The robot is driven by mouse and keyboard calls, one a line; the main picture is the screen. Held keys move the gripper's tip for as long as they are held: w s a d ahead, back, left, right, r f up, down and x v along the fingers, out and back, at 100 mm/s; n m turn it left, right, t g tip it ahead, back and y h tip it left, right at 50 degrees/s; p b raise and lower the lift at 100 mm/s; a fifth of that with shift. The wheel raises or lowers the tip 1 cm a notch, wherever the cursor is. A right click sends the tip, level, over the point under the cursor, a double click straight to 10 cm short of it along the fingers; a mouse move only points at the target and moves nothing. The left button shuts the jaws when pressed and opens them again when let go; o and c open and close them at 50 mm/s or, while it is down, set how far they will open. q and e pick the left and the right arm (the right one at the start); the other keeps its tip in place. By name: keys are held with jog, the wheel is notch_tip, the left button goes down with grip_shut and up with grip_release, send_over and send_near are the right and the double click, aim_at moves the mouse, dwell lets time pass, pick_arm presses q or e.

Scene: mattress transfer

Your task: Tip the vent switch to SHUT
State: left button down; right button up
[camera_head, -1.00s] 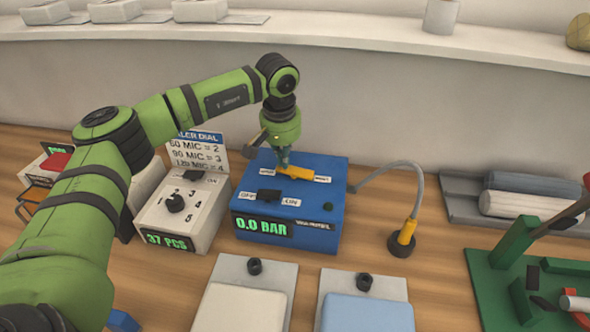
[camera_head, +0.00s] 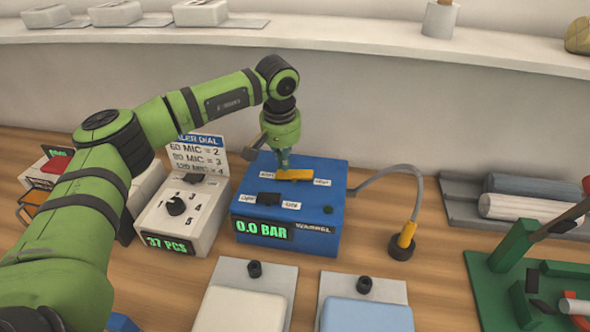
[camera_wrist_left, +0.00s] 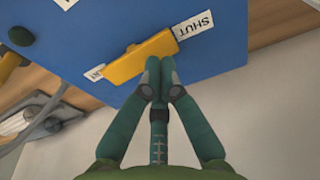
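The yellow vent switch (camera_head: 295,175) sits on top of the blue box (camera_head: 330,225), near its back edge, between two white labels. In the left wrist view the yellow switch (camera_wrist_left: 138,57) lies beside a label reading SHUT (camera_wrist_left: 195,25). The other label is mostly hidden behind the switch. My left gripper (camera_head: 283,168) points down at the switch from behind. In the left wrist view its fingertips (camera_wrist_left: 160,76) are together with nothing between them, close against the switch's edge toward the SHUT end. I cannot tell whether they touch it. My right gripper is not in view.
A black switch (camera_head: 268,198) and a 0.0 BAR display are on the blue box. A white dial box (camera_head: 205,225) stands left. A grey hose (camera_head: 415,185) curves down at right. Two pads (camera_head: 240,310) lie in front; a green fixture (camera_head: 500,275) is at right.

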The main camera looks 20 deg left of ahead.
aim_at(284, 174)
pick_arm(q)
notch_tip(284, 174, up, 6)
jog(key=p, duration=0.3)
jog(key=shift+f+p, duration=0.1)
jog(key=shift+p, duration=0.25)
jog(key=shift+f, duration=0.1)
